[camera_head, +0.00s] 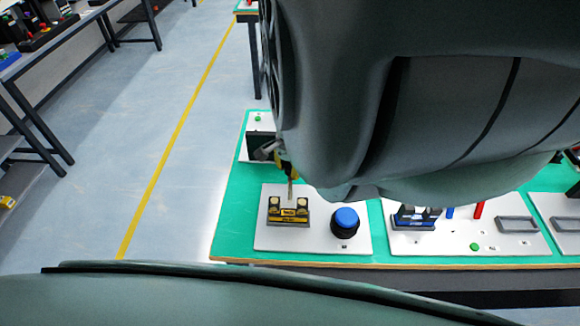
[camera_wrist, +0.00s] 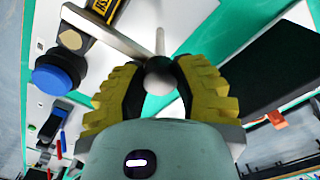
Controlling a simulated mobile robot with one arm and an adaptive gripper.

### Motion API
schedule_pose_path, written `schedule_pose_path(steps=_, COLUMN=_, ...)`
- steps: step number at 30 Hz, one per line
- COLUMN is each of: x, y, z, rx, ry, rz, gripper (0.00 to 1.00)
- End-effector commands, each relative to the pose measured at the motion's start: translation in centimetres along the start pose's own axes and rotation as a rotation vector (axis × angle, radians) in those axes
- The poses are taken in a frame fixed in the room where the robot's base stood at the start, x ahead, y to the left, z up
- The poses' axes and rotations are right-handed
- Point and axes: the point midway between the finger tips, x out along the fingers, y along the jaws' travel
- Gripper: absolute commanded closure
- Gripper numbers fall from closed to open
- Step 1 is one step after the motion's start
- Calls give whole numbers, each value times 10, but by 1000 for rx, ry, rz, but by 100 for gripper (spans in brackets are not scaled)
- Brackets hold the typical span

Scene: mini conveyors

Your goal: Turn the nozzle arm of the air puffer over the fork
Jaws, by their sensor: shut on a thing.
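My gripper (camera_wrist: 159,66), with yellow-and-black fingers, is shut on a dark round knob in the wrist view. A pale ball shows just below the knob between the fingers. A pale flat bar (camera_wrist: 105,33), likely the nozzle arm, runs from the upper left to the knob. A thin pale rod (camera_wrist: 160,40) stands by the knob. In the head view my gripper (camera_head: 283,168) is mostly hidden by my arm, above and behind the black fork (camera_head: 289,216) with yellow labels and two pale discs. The fork shows partly in the wrist view (camera_wrist: 82,22).
A blue button (camera_head: 345,217) on a black base stands right of the fork on the same white plate (camera_head: 272,243). A black box (camera_head: 258,143) stands behind. More plates with red, blue and grey parts lie to the right on the green table (camera_head: 226,232).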

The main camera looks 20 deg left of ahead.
Motion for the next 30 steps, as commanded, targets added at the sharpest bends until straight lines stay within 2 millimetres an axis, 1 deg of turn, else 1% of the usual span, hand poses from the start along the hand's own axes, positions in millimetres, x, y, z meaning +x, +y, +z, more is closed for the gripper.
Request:
schedule_pose_path(steps=6, x=1, y=-1, z=-1, rx=0, ry=3, rz=-3, gripper=100)
schedule_pose_path(steps=7, x=0, y=-1, z=-1, rx=0, ry=4, rz=-4, gripper=65)
schedule_pose_path(steps=15, x=0, y=0, z=0, rx=-1, ry=1, rz=-2, gripper=37)
schedule_pose_path(steps=16, x=0, y=0, z=0, rx=-1, ry=1, rz=-1, gripper=36)
schedule_pose_path(steps=24, x=0, y=0, z=0, rx=-1, ry=1, rz=-1, gripper=36)
schedule_pose_path(steps=30, x=-8, y=-1, z=-1, rx=-1, ry=1, rz=0, gripper=36)
